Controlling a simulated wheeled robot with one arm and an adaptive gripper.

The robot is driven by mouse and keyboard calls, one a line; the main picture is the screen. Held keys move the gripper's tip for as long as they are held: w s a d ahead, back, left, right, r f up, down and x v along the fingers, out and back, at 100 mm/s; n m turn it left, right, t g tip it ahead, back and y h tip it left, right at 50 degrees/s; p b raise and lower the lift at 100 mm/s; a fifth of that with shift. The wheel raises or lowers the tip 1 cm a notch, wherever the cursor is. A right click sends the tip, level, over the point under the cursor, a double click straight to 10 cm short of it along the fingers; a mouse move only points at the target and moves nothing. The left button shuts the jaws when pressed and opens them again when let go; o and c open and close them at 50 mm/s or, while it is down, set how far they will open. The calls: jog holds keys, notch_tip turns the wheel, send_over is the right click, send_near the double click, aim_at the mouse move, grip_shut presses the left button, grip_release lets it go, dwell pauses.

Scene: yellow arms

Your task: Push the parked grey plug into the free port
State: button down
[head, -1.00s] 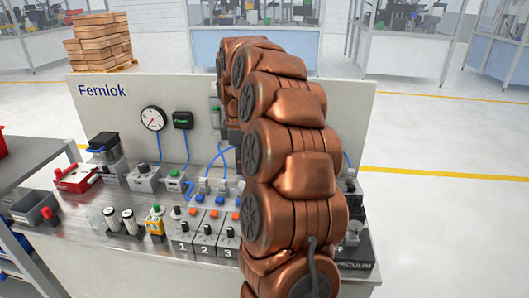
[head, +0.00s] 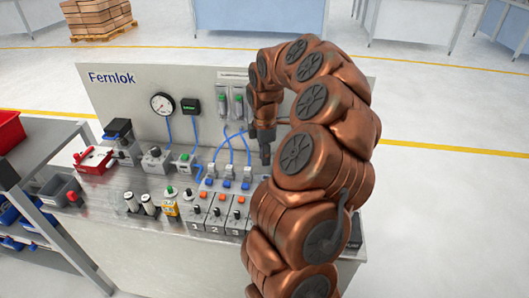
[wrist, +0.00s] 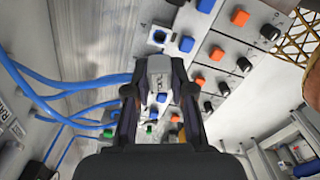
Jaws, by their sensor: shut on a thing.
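The grey plug (wrist: 159,74) is between the two fingers of my gripper (wrist: 157,92) in the wrist view, with its printed face showing. In the head view my gripper (head: 265,158) points down over the back of the bench, right of the blue hoses. The plug cannot be made out there.
Blue hoses (wrist: 70,87) run close by on the left in the wrist view. Blue buttons (wrist: 186,44), orange buttons (wrist: 217,53) and black knobs (wrist: 244,64) lie to the right. The upright Fernlok panel (head: 140,85) stands behind the bench (head: 110,210).

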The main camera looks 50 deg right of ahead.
jog(key=shift+f+b, duration=0.65)
jog(key=shift+f, duration=1.55)
jog(key=shift+f+b, duration=0.3)
jog(key=shift+f, duration=0.05)
jog(key=shift+f+b, duration=0.9)
jog(key=shift+f, duration=0.15)
jog(key=c, duration=0.9)
grip_release()
jog(key=shift+r, duration=0.15)
jog(key=shift+r+p, duration=1.3)
jog(key=shift+r, duration=3.1)
